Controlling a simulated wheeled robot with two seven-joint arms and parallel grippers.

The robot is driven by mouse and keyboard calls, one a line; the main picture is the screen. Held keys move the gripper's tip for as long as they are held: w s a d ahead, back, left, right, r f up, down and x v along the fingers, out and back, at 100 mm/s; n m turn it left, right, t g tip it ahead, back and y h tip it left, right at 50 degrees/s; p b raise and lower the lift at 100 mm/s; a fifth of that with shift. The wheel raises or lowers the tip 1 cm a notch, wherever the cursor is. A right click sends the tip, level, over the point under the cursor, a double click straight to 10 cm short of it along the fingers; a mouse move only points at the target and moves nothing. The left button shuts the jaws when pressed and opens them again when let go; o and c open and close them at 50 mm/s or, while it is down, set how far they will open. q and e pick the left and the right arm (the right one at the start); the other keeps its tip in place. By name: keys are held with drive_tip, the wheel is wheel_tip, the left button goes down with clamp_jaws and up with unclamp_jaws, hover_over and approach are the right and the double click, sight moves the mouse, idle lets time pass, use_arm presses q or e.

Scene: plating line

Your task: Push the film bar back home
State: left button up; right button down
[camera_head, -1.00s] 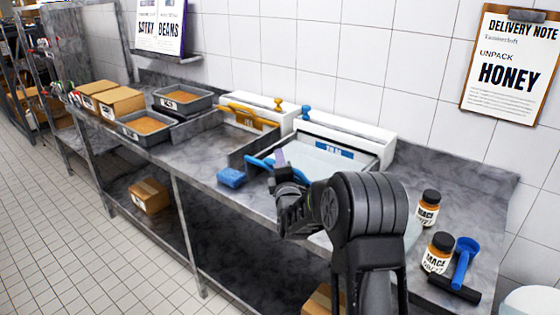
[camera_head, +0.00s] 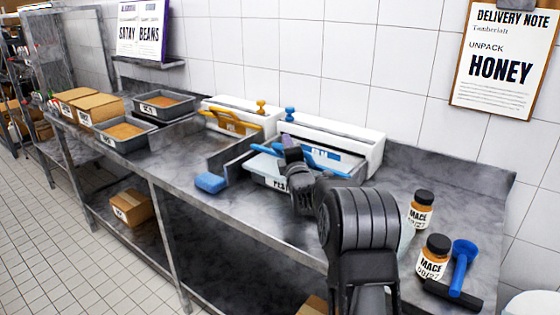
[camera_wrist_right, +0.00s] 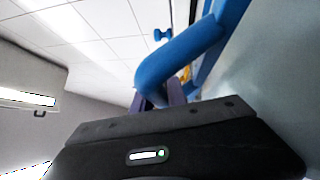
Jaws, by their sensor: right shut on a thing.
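The film bar is a blue handle (camera_head: 262,149) at the front of the white film dispenser (camera_head: 345,140), partly hidden by my right gripper. My right gripper (camera_head: 290,148) is shut on it, with the arm reaching in from the front. In the right wrist view the blue bar (camera_wrist_right: 180,52) runs between the purple fingertips of the right gripper (camera_wrist_right: 162,95). The bar is close to the dispenser's blue-labelled front, above a pale tray (camera_head: 268,172). Whether it touches its stop cannot be told. My left gripper is not in view.
A second dispenser with a yellow bar (camera_head: 232,121) stands to the left. Trays (camera_head: 124,133) and cardboard boxes (camera_head: 98,107) stand far left.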

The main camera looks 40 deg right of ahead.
drive_tip(key=shift+d, duration=0.15)
drive_tip(key=c, duration=1.3)
unclamp_jaws()
drive_tip(key=shift+b+v, duration=0.65)
drive_tip(key=shift+v, duration=3.25)
